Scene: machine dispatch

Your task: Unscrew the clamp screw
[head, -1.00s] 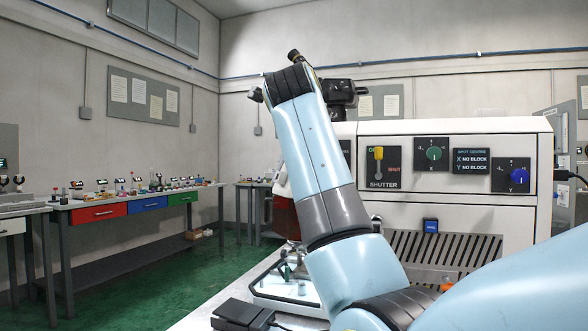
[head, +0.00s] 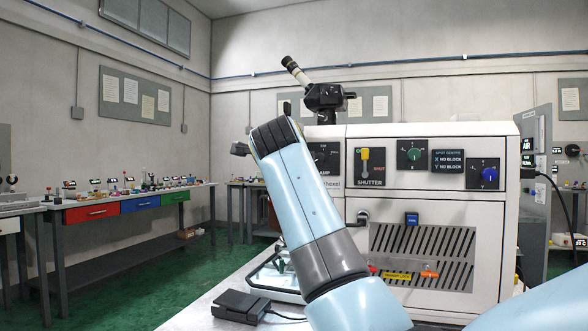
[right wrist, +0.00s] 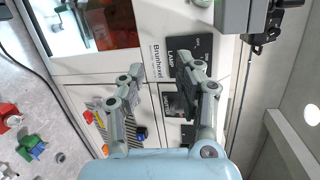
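I cannot pick out the clamp screw for certain in either view. The white machine (head: 440,215) carries an orange knob (head: 429,271) beside a yellow label (head: 397,276) low on its front. My right arm crosses the head view from the lower right and covers part of the machine's left side. Its gripper is mostly hidden behind the arm there. In the right wrist view my right gripper (right wrist: 159,70) is open, its two fingers apart with nothing between them. It faces the machine's front near the lamp panel (right wrist: 190,75). My left gripper is not in view.
A shutter panel (head: 370,167), a blue knob (head: 489,175) and a blue button (head: 412,219) sit on the machine front. A black pedal box (head: 241,306) lies on the pale table. A dark eyepiece unit (head: 325,97) stands on top. Benches line the left wall.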

